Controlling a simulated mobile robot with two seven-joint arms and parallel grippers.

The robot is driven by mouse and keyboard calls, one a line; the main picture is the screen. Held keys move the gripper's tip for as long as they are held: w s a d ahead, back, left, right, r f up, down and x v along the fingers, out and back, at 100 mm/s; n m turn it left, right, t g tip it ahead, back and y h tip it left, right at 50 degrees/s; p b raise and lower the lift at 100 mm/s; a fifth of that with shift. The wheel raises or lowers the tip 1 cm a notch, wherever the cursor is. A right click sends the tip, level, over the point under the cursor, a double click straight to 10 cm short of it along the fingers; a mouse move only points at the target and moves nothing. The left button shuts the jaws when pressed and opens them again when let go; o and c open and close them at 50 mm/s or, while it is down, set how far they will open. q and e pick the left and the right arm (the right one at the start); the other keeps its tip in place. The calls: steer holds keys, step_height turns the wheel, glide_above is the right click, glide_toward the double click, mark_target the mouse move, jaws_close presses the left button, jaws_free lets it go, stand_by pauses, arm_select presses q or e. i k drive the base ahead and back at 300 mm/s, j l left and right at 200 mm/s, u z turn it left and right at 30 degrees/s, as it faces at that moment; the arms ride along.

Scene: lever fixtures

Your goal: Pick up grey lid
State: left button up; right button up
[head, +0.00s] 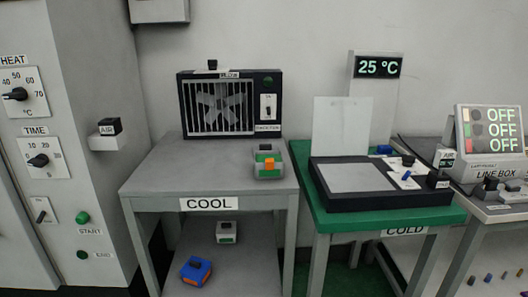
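No loose grey lid can be made out for certain. A pale grey flat panel (342,127) stands upright at the back of the black cold unit (350,198) on the green table. A grey plate (354,178) lies flat in the top of that unit. A small grey box with green and orange parts (268,162) sits at the right of the COOL table. On the shelf below are a small light grey box (227,232) and a blue box with an orange part (196,271). Neither of my grippers is in view.
A black fan unit (230,104) stands at the back of the grey COOL table (165,183). The table's front left is clear. The green COLD table (392,221) stands close beside it. A line box (488,145) is at the right, and a heat cabinet (70,170) at the left.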

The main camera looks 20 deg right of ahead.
mark_target(262, 147)
steer(key=i+j+z, duration=0.1)
steer(key=i+j, duration=0.65)
steer(key=i, duration=0.2)
steer(key=i+j+z, duration=0.1)
steer(key=z, duration=1.5)
